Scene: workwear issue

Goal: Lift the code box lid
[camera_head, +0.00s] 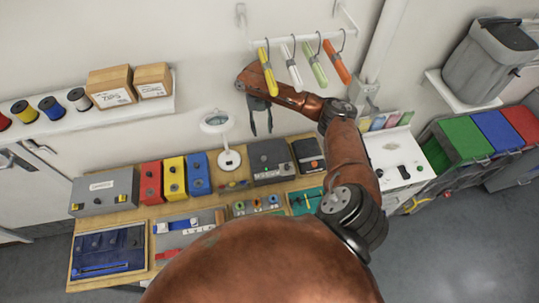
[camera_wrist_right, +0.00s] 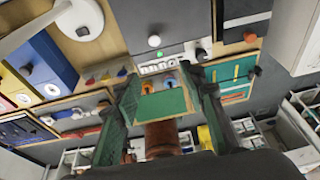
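The code box (camera_head: 270,158) appears to be the dark grey box at the back of the wooden bench, just right of the lamp. In the right wrist view the code box (camera_wrist_right: 150,22) shows a white knob on its lid, a small green light and a row of light code windows on its front edge. The lid looks shut. My left gripper is not in view.
A white lamp (camera_head: 229,158) stands close left of the code box. A black-topped box (camera_head: 308,153) is close on its right. Red, yellow and blue boxes (camera_head: 174,178) stand left. Coloured handles hang from a rail (camera_head: 300,43) beside my right arm.

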